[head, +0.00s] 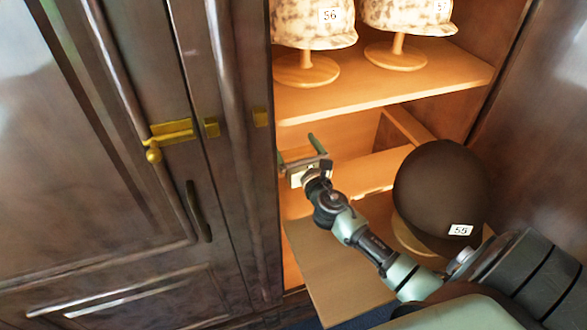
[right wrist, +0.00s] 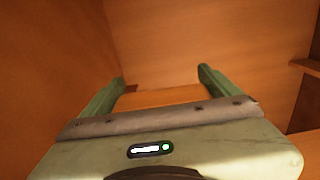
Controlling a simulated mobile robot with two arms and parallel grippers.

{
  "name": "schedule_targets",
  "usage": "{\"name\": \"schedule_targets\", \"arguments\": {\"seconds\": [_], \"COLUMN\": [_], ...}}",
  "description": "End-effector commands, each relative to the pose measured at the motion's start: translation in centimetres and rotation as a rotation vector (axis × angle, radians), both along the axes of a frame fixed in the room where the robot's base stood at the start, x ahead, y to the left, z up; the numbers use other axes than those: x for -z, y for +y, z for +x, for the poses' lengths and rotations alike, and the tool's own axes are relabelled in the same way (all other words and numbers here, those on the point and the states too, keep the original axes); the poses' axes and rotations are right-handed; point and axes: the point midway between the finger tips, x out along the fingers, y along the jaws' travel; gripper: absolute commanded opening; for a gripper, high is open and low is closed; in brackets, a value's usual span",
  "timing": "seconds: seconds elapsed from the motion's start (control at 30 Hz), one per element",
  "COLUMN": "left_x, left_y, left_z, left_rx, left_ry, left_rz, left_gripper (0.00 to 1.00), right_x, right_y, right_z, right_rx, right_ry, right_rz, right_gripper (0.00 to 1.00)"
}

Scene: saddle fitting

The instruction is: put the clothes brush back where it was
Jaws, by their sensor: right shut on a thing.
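My right gripper (head: 300,147) reaches into the lit cabinet, inside the compartment below the hat shelf. Its two green fingers also show in the right wrist view (right wrist: 158,88), set wide apart. A plain wood-coloured piece, which I take to be the clothes brush (right wrist: 163,97), lies between them, and the gripper is shut on it. Its bristles and full shape are hidden, and it blends with the wood behind. In the head view I cannot make the brush out. My left gripper is not in view.
A dark brown hat (head: 440,190) labelled 55 stands close right of my right arm, above a lower board (head: 325,262). A dark door (head: 100,130) with a brass latch (head: 170,135) is at left.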

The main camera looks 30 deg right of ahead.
Motion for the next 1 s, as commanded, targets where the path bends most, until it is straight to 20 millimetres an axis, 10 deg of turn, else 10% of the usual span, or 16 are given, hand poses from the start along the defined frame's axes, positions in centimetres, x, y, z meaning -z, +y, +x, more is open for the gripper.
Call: {"name": "schedule_targets", "arguments": {"seconds": [0.23, 0.87, 0.9, 1.0], "left_x": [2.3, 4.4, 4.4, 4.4], "left_y": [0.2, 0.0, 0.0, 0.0], "left_z": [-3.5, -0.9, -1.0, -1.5], "left_rx": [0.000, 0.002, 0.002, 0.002], "left_ry": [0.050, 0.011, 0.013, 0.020], "left_rz": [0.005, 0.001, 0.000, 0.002], "left_gripper": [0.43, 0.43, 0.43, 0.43], "right_x": [3.4, 7.0, 6.9, 6.9], "right_y": [0.0, 0.0, 0.0, 0.0], "right_z": [0.0, 0.0, 0.0, 0.0], "right_rx": [0.000, -0.001, -0.001, -0.001], "right_ry": [-0.002, -0.001, -0.001, -0.001], "right_rz": [0.001, -0.001, -0.001, -0.001], "right_gripper": [0.39, 0.39, 0.96, 1.00]}}
